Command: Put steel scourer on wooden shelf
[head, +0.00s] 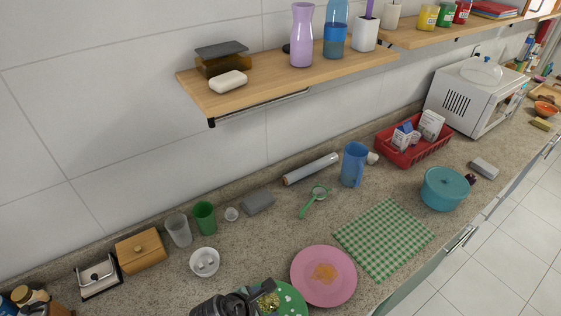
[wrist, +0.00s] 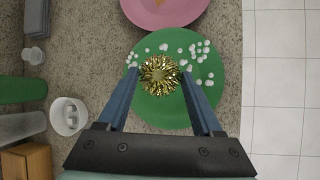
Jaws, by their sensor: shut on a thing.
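The steel scourer, a gold curly ball, sits between my fingertips in the wrist view (wrist: 160,75), over a green plate (wrist: 205,55) with small white bits on it. My gripper (wrist: 160,82) is shut on the scourer; I cannot tell whether the scourer still touches the plate. In the head view my gripper (head: 262,296) is at the bottom edge, with the scourer (head: 269,302) partly hidden by it. The wooden shelf (head: 255,88) is on the wall above the counter. It holds a soap bar, a sponge holder, a purple bottle, a blue bottle and a white cup.
A pink plate (head: 338,290) lies right of the green plate. A white bowl (head: 204,262), green cup (head: 204,218), grey block (head: 258,202) and blue jug (head: 354,165) stand between there and the wall. The shelf has bare wood between soap (head: 229,82) and purple bottle (head: 302,35).

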